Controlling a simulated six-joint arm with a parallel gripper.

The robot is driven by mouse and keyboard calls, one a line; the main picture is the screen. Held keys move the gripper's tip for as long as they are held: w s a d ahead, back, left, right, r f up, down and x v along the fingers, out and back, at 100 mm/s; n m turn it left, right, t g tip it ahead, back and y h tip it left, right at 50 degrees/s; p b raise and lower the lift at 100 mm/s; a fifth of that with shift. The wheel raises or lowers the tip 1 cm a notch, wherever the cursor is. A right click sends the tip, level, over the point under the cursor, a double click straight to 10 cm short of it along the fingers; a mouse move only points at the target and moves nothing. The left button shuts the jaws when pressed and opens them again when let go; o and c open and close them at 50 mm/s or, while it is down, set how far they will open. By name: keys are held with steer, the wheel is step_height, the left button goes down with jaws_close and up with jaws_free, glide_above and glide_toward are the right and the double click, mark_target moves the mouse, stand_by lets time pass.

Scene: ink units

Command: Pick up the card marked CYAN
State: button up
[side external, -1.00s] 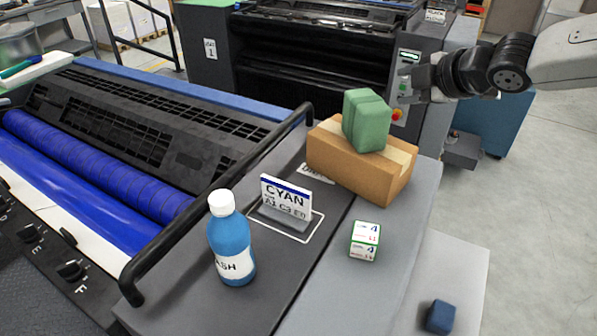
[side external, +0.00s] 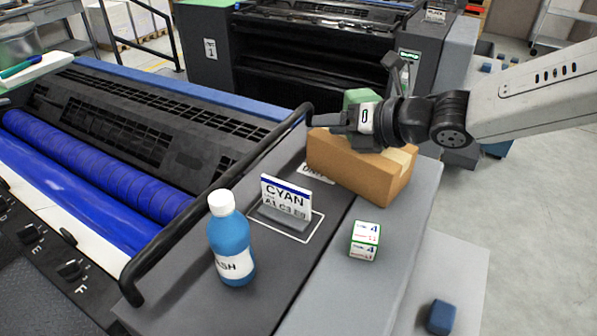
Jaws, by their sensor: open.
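The white card marked CYAN (side external: 286,195), with a blue top edge, stands upright in a grey holder (side external: 283,221) inside a white outline on the dark ledge. My gripper (side external: 335,122) is above the cardboard box, to the right of and higher in the picture than the card, apart from it. It is open, with nothing seen between its fingers. It partly covers the green block (side external: 361,97) behind it.
A blue bottle (side external: 231,245) stands just left of the card. The cardboard box (side external: 345,173) lies behind and right of it. A small white-and-green box (side external: 365,240) is to the right. A black rail (side external: 205,215) runs along the left. A dark blue cube (side external: 440,317) is at lower right.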

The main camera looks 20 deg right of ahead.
mark_target(301, 189)
steer(key=s+a+f+n+g, duration=0.1)
steer(key=s+a+f+n, duration=0.1)
steer(key=s+f+n, duration=0.3)
step_height(301, 189, down, 4)
steer(key=n, duration=0.4)
steer(key=shift+y, duration=0.3)
steer(key=shift+r, duration=0.1)
steer(key=shift+x, duration=1.25)
steer(key=shift+x, duration=2.6)
jaws_close()
